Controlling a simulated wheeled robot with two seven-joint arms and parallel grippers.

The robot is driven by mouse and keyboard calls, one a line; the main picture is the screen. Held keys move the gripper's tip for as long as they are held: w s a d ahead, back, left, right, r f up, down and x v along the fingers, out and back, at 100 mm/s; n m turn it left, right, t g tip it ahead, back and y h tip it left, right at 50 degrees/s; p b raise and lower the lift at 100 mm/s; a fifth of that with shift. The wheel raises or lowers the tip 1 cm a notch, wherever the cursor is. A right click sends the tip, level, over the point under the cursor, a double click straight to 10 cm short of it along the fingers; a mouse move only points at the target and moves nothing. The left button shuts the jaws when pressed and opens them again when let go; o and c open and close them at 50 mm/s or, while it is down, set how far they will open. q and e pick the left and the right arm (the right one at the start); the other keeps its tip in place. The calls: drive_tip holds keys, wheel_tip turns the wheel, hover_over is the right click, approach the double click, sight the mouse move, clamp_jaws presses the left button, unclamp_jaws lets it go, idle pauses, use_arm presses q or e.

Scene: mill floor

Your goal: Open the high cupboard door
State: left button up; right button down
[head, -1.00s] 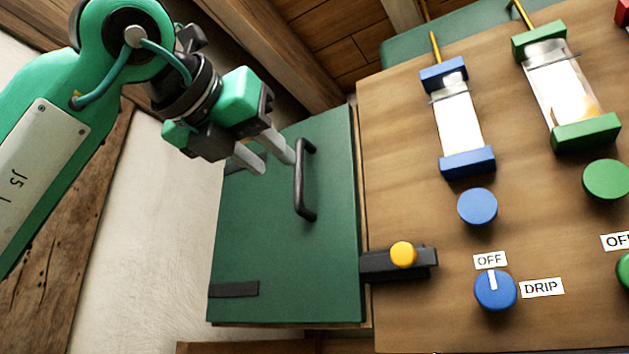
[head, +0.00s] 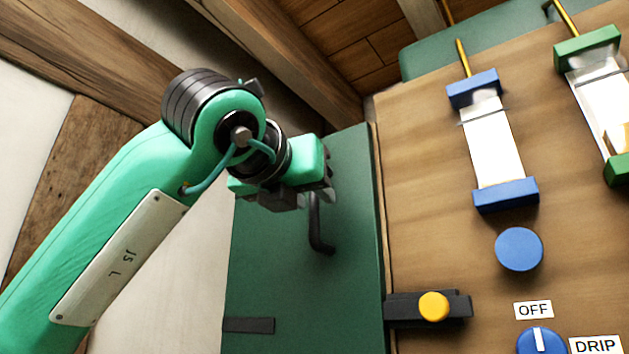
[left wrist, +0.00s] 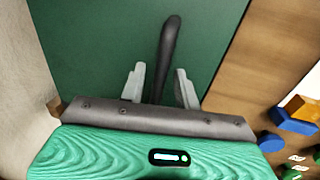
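The green cupboard door (head: 270,290) fills the middle of the head view and looks closed. Its dark bar handle (head: 316,230) stands upright near the right side; its upper part is hidden by my left gripper (head: 310,185). In the left wrist view the handle (left wrist: 168,45) runs between the two pale fingers of my left gripper (left wrist: 160,70). The fingers are apart, with a gap on both sides of the handle. A dark latch bar with a yellow knob (head: 434,306) sits on the wooden panel, its left end at the door's right edge. My right gripper is not seen.
The wooden panel (head: 420,200) right of the door carries a blue-capped glass tube (head: 495,145), a blue button (head: 519,249) and a blue dial (head: 541,343) by OFF and DRIP labels. A green-capped tube stands farther right. A wooden beam (head: 290,60) runs above the door.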

use_arm(q)
drive_tip(key=shift+w+d, duration=0.3)
drive_tip(key=shift+w, duration=0.35)
drive_tip(key=shift+w+d+p, duration=0.1)
drive_tip(key=shift+w+p, duration=0.1)
drive_tip(key=shift+p, duration=0.1)
clamp_jaws()
drive_tip(key=shift+s, duration=0.1)
